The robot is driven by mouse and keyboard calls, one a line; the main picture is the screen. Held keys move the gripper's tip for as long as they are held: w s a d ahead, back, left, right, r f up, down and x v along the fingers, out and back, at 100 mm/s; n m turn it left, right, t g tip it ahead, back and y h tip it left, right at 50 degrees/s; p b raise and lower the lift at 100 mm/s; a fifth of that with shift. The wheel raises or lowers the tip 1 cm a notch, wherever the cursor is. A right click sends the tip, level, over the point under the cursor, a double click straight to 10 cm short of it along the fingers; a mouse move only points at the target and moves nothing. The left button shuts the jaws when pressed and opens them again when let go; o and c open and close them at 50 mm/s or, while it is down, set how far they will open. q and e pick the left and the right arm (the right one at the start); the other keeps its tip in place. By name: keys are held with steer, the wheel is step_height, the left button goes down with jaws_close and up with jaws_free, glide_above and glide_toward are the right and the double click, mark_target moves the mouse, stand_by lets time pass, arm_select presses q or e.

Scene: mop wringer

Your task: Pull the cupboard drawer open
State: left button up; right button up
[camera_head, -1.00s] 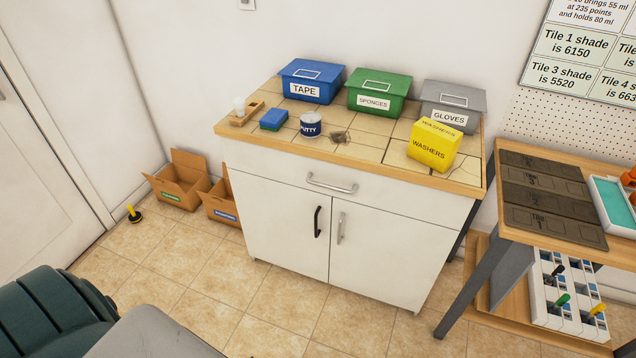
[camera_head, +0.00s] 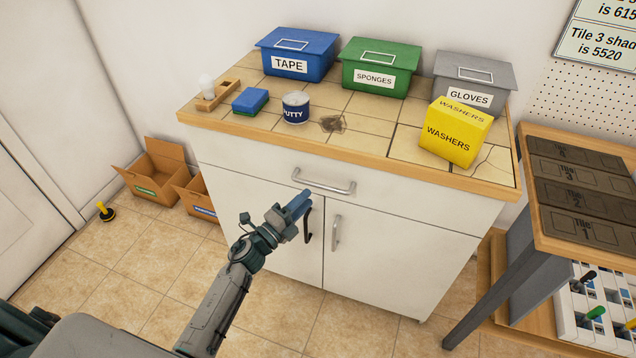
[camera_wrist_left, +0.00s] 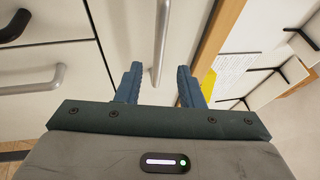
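The white cupboard (camera_head: 395,262) has one wide drawer (camera_head: 400,192) under its tiled top. The drawer looks shut, with its front flush. Its silver bar handle (camera_head: 324,187) runs across the front. My left gripper (camera_head: 300,203) is in front of the cupboard, just below and left of the handle's middle in the head view. In the left wrist view, the two blue fingers (camera_wrist_left: 160,84) are apart, with the silver drawer handle (camera_wrist_left: 162,40) lined up between and ahead of them. I cannot tell whether the handle is within the fingers. My right gripper is not in view.
Two door handles, one black (camera_head: 307,226) and one silver (camera_head: 336,232), stick out below the drawer. Bins, a putty can (camera_head: 296,108) and a yellow washers box (camera_head: 455,132) stand on top. A wooden table (camera_head: 535,215) stands close on the right. Floor in front is clear.

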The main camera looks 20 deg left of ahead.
mark_target(320, 186)
arm_select(q)
steer(key=x, duration=0.7)
steer(key=shift+f+p, duration=0.2)
steer(key=shift+p, duration=0.2)
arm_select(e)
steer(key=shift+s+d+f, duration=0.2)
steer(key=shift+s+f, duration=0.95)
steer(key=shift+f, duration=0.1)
arm_select(q)
jaws_close()
